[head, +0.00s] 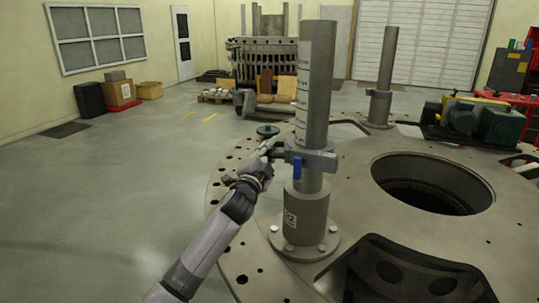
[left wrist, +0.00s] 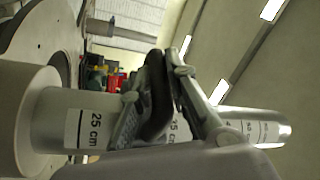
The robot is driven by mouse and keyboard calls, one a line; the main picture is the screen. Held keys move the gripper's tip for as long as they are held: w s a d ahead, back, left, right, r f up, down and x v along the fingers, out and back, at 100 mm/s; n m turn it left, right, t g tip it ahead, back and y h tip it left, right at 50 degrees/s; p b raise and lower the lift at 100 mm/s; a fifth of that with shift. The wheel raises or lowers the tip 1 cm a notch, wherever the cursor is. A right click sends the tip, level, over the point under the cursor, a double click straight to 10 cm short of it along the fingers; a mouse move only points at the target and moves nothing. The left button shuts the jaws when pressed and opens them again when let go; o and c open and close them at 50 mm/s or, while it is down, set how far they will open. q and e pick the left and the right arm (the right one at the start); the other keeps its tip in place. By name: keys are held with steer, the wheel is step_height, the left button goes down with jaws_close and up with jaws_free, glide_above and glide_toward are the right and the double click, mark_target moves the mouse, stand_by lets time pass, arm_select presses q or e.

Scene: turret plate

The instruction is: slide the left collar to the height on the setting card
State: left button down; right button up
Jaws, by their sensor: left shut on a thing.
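The left collar (head: 312,158) is a grey ring around the left post (head: 316,80), with a blue lever (head: 297,168) at its front. My left gripper (head: 272,148) is at the collar's left side, shut on its grip. In the left wrist view the post (left wrist: 50,118) lies sideways, and my gripper fingers (left wrist: 160,95) are in front of it. I cannot make out the setting card. My right gripper is not in view.
The post stands in a bolted base (head: 305,215) with a small marked plate. A large round plate (head: 350,200) carries it, with a wide hole to the right. A second post (head: 387,60) stands farther back. Green machines (head: 475,120) sit at the right. The floor at left is clear.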

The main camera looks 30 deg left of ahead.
arm_select(q)
step_height(320, 180, up, 6)
steer(key=p, duration=0.3)
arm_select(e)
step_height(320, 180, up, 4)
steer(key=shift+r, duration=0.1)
arm_select(q)
steer(key=c, duration=1.5)
jaws_free()
steer(key=shift+f, duration=0.2)
steer(key=shift+c, duration=0.2)
steer(key=shift+s+f, duration=0.1)
steer(key=shift+f, duration=0.05)
steer(key=v, duration=1.2)
